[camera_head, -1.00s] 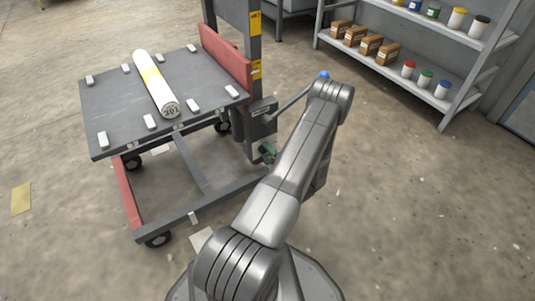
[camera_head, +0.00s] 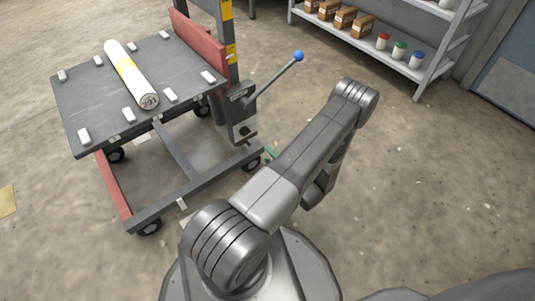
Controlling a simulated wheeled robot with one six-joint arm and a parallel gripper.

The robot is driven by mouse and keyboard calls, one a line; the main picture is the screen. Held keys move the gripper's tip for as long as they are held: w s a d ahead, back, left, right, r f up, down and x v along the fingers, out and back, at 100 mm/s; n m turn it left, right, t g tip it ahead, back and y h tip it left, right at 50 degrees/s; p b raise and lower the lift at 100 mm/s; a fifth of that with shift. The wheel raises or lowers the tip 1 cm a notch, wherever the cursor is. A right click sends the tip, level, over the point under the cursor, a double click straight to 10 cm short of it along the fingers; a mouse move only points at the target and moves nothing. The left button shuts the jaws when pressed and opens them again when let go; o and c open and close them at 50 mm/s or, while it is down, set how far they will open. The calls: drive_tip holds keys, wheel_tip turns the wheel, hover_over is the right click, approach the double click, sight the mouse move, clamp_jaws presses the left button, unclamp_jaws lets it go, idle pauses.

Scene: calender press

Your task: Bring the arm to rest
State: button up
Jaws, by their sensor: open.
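My arm reaches up from the bottom middle of the head view and bends at its elbow toward the upper right. The links past the elbow fold down behind the upper arm. My gripper is not visible; the arm hides it or it lies below the links. The arm stands apart from the lift cart, to the right of the cart's lever (camera_head: 275,78), which has a blue knob.
A wheeled lift cart (camera_head: 85,98) at the left carries a white roll (camera_head: 131,75) with a yellow band, lying among several white blocks. A shelf (camera_head: 432,82) with boxes and jars stands at the upper right. The floor (camera_head: 440,190) at the right is clear.

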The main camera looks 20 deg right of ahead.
sight(247, 134)
drive_tip(key=b+x, duration=0.3)
drive_tip(key=x, duration=0.9)
drive_tip(key=shift+w+a+f, duration=0.1)
drive_tip(key=shift+w, duration=0.15)
drive_tip(key=shift+w+a+b, duration=0.2)
drive_tip(key=shift+w+b, duration=0.1)
drive_tip(key=shift+w, duration=0.35)
